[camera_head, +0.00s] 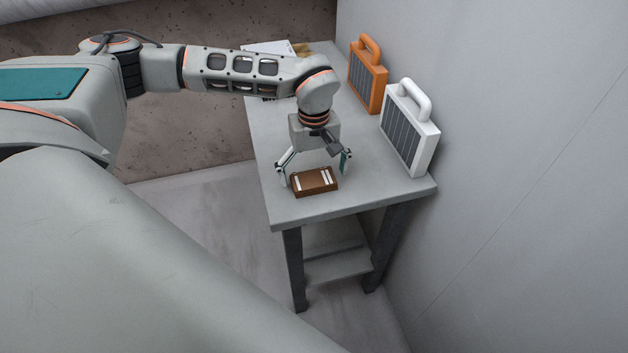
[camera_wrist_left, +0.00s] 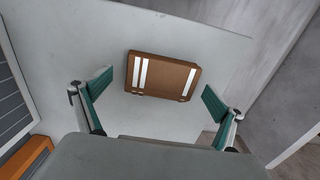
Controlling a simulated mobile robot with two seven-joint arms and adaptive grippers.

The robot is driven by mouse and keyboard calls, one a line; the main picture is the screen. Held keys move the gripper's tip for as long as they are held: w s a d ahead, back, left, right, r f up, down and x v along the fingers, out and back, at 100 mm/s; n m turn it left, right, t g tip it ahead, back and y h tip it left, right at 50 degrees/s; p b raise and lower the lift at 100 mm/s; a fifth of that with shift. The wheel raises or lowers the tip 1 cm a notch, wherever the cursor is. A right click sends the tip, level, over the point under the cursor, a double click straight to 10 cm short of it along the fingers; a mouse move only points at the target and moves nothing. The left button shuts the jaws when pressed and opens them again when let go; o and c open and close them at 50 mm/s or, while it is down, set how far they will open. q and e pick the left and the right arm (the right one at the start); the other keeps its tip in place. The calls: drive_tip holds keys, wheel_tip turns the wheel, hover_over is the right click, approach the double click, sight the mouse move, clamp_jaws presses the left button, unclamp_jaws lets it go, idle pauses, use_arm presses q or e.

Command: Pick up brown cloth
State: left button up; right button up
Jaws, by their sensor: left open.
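The brown cloth (camera_head: 314,182) looks like a flat, folded brown block with white stripes. It lies on the grey table (camera_head: 290,211) near its front edge. In the left wrist view the cloth (camera_wrist_left: 162,76) lies ahead of the fingertips, between their lines. My left gripper (camera_head: 314,168) is open, pointing down over the cloth, with one finger toward each end of it. Its green-padded fingers also show in the left wrist view (camera_wrist_left: 155,92), apart and with nothing between them. My right gripper is not in view.
A white panelled case with a handle (camera_head: 409,130) stands on the table to the right of my gripper, against the wall. An orange one (camera_head: 367,75) stands behind it. A white sheet (camera_head: 268,47) and a tan item (camera_head: 301,49) lie at the far end, partly behind my arm.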

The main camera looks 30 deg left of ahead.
sight(314, 177)
use_arm(q)
drive_tip(key=c, duration=1.2)
wheel_tip(314, 177, up, 20)
drive_tip(key=shift+r+p, duration=0.1)
drive_tip(key=shift+p, duration=0.65)
drive_tip(key=o, duration=0.5)
drive_tip(key=c, duration=0.4)
drive_tip(key=shift+o, duration=0.2)
